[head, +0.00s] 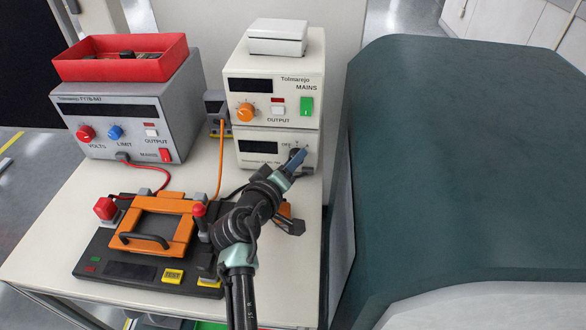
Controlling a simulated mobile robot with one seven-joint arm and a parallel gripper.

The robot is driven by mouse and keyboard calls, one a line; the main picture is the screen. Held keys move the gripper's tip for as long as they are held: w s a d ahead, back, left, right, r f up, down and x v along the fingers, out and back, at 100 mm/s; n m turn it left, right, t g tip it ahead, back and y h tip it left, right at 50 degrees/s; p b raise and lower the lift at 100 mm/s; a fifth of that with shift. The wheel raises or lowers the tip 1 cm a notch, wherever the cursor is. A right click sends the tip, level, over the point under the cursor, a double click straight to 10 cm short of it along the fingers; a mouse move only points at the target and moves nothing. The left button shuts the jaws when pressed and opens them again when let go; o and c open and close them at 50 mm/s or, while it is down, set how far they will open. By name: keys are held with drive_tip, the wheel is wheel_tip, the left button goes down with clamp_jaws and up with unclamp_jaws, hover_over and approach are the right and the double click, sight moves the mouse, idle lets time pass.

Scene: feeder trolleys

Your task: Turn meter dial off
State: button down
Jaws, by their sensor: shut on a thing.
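The meter is the lower cream unit (248,161) of the stack on the white trolley, with a dark display (258,147) and the word OFF on its right half. Its dark dial (294,152) sits right of the display, mostly hidden by my gripper. My gripper (297,158) reaches up from the front, and its bluish fingers are shut on the dial. The dial's pointer direction cannot be made out.
A cream Tolmarejo supply (262,90) with an orange knob stands on the meter, topped by a small white box (277,38). A grey supply (120,115) carries a red tray (122,62). An orange-lidded fixture (153,222) lies in front. A large dark-green cabinet (460,150) stands right.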

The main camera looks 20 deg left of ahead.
drive_tip(key=shift+n+b, duration=0.35)
drive_tip(key=shift+n, duration=0.05)
idle(0.4)
drive_tip(key=shift+c, duration=2.2)
unclamp_jaws()
drive_tip(key=v, duration=1.3)
drive_tip(key=shift+a+f, duration=0.15)
drive_tip(key=shift+f, duration=0.1)
